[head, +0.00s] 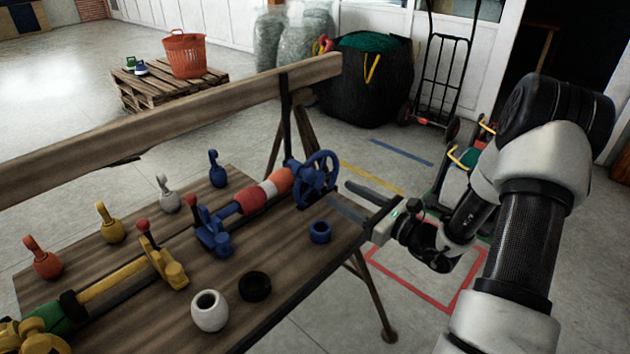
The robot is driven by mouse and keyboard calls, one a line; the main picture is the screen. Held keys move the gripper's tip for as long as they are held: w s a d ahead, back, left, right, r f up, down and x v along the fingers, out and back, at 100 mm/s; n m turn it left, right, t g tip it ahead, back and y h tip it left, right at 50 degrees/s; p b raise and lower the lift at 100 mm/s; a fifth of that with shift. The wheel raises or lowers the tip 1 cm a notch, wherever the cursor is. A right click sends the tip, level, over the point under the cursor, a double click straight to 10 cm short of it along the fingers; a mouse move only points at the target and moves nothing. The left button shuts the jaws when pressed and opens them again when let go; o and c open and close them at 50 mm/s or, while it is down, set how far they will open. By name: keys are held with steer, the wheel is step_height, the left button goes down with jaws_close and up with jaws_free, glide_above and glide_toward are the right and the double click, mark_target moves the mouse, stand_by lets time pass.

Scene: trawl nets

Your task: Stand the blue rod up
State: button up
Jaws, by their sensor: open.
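A blue rod (228,211) lies along the wooden table, running between a blue clamp (213,238) and an orange-red and white sleeve. It is partly hidden by these parts. A blue handwheel (316,182) stands at the right end of this line. I cannot tell whether the rod joins the wheel. My gripper (340,194) is open and empty, its two fingers pointing left toward the handwheel. It is just right of the wheel, near the table's right edge; I cannot tell if a finger touches it.
The table (120,250) also bears a blue ring (320,231), a white cup (209,311), a black ring (255,287), a yellow rod (112,282) and several coloured looped weights. A wooden beam (180,120) runs along the back. Floor shows right of the table.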

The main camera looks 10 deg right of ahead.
mark_target(312, 177)
steer(key=x, duration=1)
steer(key=shift+w+a+b, duration=0.15)
steer(key=shift+a+b, duration=0.05)
steer(key=shift+b, duration=0.15)
jaws_close()
